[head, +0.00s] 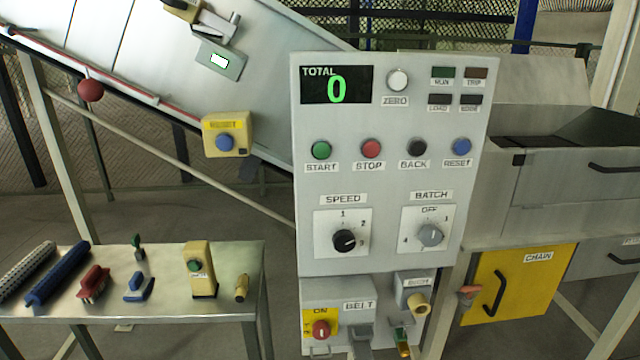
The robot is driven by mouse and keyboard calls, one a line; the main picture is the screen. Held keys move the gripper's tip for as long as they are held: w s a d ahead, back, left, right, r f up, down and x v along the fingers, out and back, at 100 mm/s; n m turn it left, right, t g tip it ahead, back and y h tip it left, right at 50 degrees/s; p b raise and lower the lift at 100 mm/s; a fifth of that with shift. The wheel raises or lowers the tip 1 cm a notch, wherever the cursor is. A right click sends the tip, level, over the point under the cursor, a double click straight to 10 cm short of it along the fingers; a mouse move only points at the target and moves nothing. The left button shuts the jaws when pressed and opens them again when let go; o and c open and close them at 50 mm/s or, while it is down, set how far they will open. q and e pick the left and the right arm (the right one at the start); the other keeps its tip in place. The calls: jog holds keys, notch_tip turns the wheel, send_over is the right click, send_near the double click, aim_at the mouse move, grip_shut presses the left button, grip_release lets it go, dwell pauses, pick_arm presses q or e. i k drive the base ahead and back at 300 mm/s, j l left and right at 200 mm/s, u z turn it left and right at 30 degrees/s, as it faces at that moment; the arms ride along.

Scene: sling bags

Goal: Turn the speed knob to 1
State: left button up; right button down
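The speed knob (344,240) is a round black knob on a white square plate (323,222) under the SPEED label, on the left of the grey control panel (390,185). The plate carries the number 1 at the top, 2 at the upper right and 3 at the right. The knob's mark seems to face right, toward 3, but it is too small to be sure. Neither of my grippers shows in the head view, and nothing covers the knob.
A grey batch knob (430,235) sits to the right. START (321,149), STOP (372,148), BACK and RESET buttons line up above. Below are a red ON switch (321,329) and a BELT box. A metal table (165,305) with parts stands left; a sloped conveyor rises behind.

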aim_at(343, 240)
jog(key=i+j+z, duration=0.2)
jog(key=j+z, duration=0.15)
jog(key=i+j+z, duration=0.15)
jog(key=j+z, duration=0.2)
jog(key=i+j+z, duration=0.1)
jog(key=j+z, duration=0.25)
jog(key=j, duration=0.15)
jog(key=j+z, duration=0.35)
jog(key=i+j, duration=0.05)
jog(key=j, duration=0.05)
